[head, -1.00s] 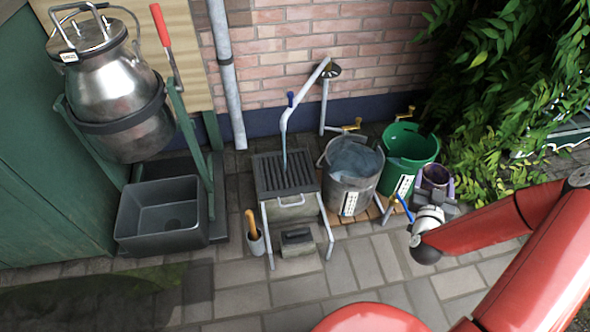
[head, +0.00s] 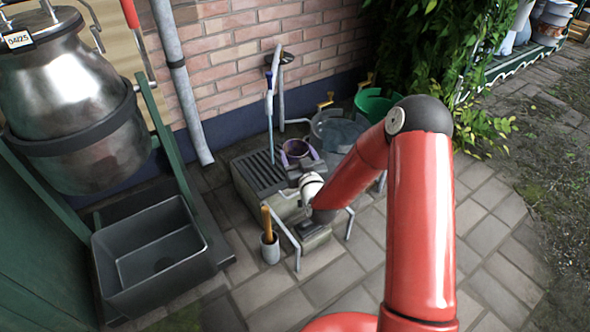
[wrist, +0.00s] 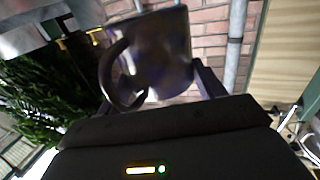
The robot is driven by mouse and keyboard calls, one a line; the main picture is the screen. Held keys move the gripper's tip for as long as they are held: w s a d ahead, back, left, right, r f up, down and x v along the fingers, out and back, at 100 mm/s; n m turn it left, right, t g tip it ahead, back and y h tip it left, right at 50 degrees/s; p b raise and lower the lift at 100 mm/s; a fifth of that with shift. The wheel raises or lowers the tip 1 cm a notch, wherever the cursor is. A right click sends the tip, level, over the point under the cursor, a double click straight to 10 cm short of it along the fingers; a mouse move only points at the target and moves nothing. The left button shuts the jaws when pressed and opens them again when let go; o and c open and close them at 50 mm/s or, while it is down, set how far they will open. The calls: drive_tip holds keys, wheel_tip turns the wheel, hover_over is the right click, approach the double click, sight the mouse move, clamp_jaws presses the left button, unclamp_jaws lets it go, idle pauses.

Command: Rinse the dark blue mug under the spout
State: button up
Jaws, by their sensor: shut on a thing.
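My gripper (head: 302,163) is shut on the dark blue-purple mug (head: 296,149). In the head view the mug is roughly upright, its round opening showing, over the right part of the slatted grate (head: 257,175). The thin stream from the spout (head: 270,84) falls to the left of the mug and looks apart from it. In the wrist view the mug (wrist: 168,48) sits between the fingers of my gripper (wrist: 160,95), with its handle to the left. My arm hides part of the area to the right of the grate.
A grey bucket (head: 333,136) of water and a green bucket (head: 375,104) stand behind my arm. A pot with a wooden handle (head: 270,248) stands in front of the grate. A dark basin (head: 150,262) and a metal churn (head: 70,95) are at left. The paving at right is clear.

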sight(288, 145)
drive_tip(key=shift+w+a+f, duration=0.15)
drive_tip(key=shift+w+a, duration=0.1)
drive_tip(key=shift+a, duration=0.2)
drive_tip(key=shift+w+a+f, duration=0.1)
drive_tip(key=shift+w+a, duration=0.45)
drive_tip(key=shift+w, duration=0.3)
drive_tip(key=w+a+f+b, duration=0.2)
drive_tip(key=w+a, duration=0.5)
drive_tip(key=w, duration=0.4)
drive_tip(key=shift+w+a, duration=0.15)
drive_tip(key=shift+a, duration=0.15)
idle(1.1)
drive_tip(key=shift+s+d+r, duration=0.35)
drive_tip(key=shift+s+d, duration=0.95)
drive_tip(key=shift+s, duration=0.65)
drive_tip(key=shift+s+d+r, duration=0.3)
drive_tip(key=shift+s+d, duration=1.05)
drive_tip(key=shift+s, duration=0.55)
drive_tip(key=shift+s+d+r, duration=0.35)
drive_tip(key=shift+s+d, duration=0.95)
drive_tip(key=shift+s, duration=0.65)
